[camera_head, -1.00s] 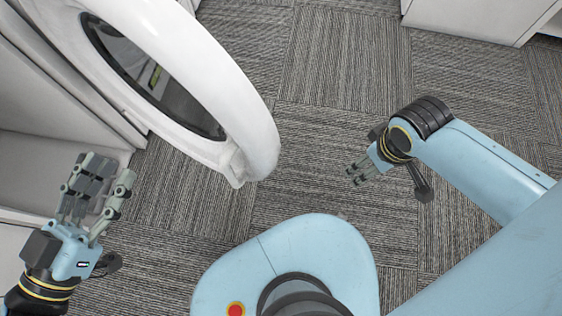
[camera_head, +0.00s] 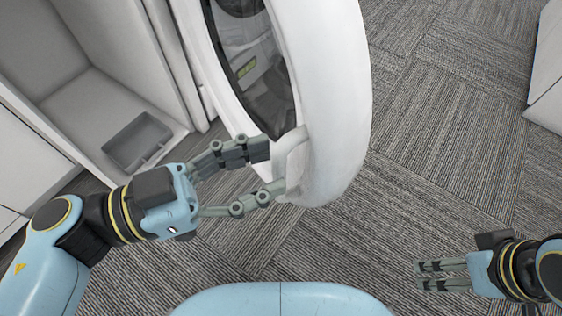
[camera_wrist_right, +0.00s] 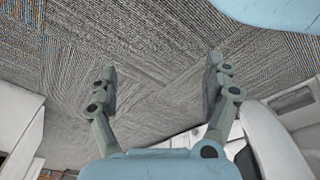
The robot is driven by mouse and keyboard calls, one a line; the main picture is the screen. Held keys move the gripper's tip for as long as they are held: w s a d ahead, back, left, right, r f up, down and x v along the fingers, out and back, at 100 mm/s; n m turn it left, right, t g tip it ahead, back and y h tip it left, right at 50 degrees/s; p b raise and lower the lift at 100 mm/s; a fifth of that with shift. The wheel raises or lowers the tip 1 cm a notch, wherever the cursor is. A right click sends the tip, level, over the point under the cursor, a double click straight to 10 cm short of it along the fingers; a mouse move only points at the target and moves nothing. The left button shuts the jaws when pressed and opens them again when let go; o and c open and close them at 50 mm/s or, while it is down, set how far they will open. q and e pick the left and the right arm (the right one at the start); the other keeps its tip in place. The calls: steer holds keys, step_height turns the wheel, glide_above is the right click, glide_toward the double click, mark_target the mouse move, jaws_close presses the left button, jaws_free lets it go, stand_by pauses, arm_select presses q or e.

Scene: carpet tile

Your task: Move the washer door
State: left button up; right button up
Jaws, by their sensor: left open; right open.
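The washer door (camera_head: 335,90) is a thick white ring with a dark glass window (camera_head: 255,75), standing open at the upper middle of the head view. A handle (camera_head: 290,165) juts from its lower edge. My left gripper (camera_head: 272,168) is open at this handle, with one finger on each side of it; I cannot tell whether they touch it. My right gripper (camera_head: 418,276) is open and empty, low over the carpet to the right of the door. It also shows in the right wrist view (camera_wrist_right: 160,88), with part of a white rounded shape, likely the door (camera_wrist_right: 270,140), at the right edge.
White cabinets (camera_head: 110,50) stand at the left, with an open recess holding a grey tray (camera_head: 138,142). Another white unit (camera_head: 548,75) is at the far right. The carpet (camera_head: 450,120) between the door and that unit is clear.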

arm_select(q)
steer(key=shift+b+x, duration=0.3)
steer(key=shift+x, duration=1.15)
jaws_close()
